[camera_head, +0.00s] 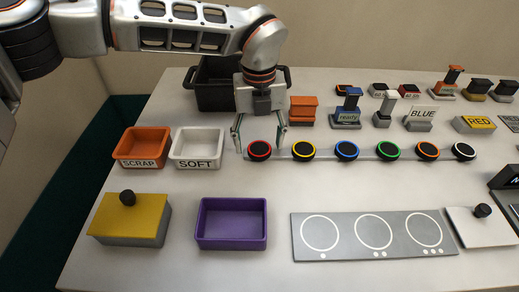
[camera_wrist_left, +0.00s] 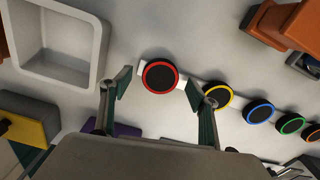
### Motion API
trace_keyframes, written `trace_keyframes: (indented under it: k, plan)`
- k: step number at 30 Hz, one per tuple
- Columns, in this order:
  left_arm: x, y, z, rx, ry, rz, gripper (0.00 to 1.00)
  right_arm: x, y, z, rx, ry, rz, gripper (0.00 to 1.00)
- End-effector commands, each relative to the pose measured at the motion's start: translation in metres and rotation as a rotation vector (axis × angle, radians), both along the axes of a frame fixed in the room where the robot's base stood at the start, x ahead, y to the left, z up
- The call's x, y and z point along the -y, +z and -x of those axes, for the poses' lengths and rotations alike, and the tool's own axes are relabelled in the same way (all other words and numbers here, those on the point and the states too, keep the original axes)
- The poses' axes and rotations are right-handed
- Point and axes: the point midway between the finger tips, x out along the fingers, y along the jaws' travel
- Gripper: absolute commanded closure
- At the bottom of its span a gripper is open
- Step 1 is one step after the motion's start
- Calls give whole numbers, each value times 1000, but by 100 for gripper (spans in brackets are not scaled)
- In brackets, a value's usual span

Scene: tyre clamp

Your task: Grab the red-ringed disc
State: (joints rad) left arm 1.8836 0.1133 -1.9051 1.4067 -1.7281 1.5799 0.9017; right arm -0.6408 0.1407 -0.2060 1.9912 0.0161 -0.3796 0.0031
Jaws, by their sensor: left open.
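The red-ringed disc (camera_head: 259,149) is black with a red rim and lies at the left end of a row of discs on a pale strip. It also shows in the left wrist view (camera_wrist_left: 160,76). My left gripper (camera_head: 260,148) is open, its fingers apart on either side of the red-ringed disc in the head view. In the left wrist view, the gripper (camera_wrist_left: 158,85) has the disc between and slightly beyond its fingertips. I cannot tell whether either finger touches it. My right gripper is not in view.
A yellow-ringed disc (camera_head: 304,149) lies close to the right, then blue, green, orange and white ones. A white SOFT tray (camera_head: 198,163) and an orange SCRAP tray (camera_head: 141,163) stand left. A dark crate (camera_head: 215,98) stands behind. A purple tray (camera_head: 231,243) is in front.

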Motion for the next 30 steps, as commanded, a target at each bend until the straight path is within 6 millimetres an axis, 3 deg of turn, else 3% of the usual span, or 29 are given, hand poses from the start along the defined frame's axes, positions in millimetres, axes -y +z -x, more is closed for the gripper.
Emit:
trace_keyframes:
  k: [3,9,14,25,30]
  plan:
    - [1,-10,0,-1,-1,1,39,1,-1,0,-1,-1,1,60]
    - [1,-10,0,0,-1,2,42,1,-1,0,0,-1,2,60]
    - [1,-10,0,-1,-1,2,81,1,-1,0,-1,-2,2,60]
    - [1,-8,0,0,-1,2,81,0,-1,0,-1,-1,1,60]
    - [0,4,-1,2,0,2,81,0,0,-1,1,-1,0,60]
